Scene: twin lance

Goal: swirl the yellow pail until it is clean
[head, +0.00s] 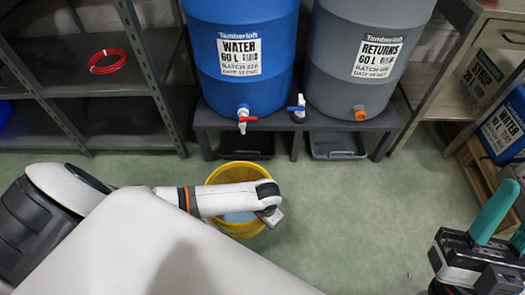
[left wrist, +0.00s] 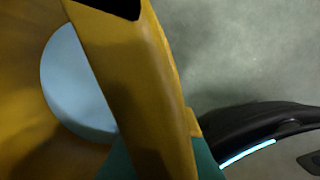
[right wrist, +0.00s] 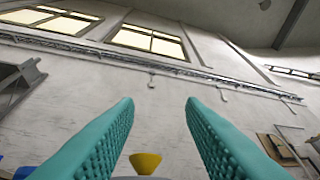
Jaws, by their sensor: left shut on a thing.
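The yellow pail (head: 236,172) is in the head view, in front of the drum stand, partly covered by my left arm. Pale blue liquid (head: 238,217) shows inside it. My left gripper (head: 270,212) is at the pail's right side. In the left wrist view the pail wall (left wrist: 150,75) runs between its teal fingers, shut on it, with the liquid (left wrist: 72,82) inside to the left. Whether the pail touches the floor is hard to tell. My right gripper (head: 510,212) is far right, its teal fingers wide apart and empty in the right wrist view (right wrist: 160,115).
A blue water drum (head: 240,90) with a red-handled tap (head: 243,117) and a grey returns drum (head: 350,92) stand on a low bench (head: 385,133). Shelving (head: 90,100) is left, a steel cabinet (head: 480,55) right. Green floor (head: 350,220) right of the pail is clear.

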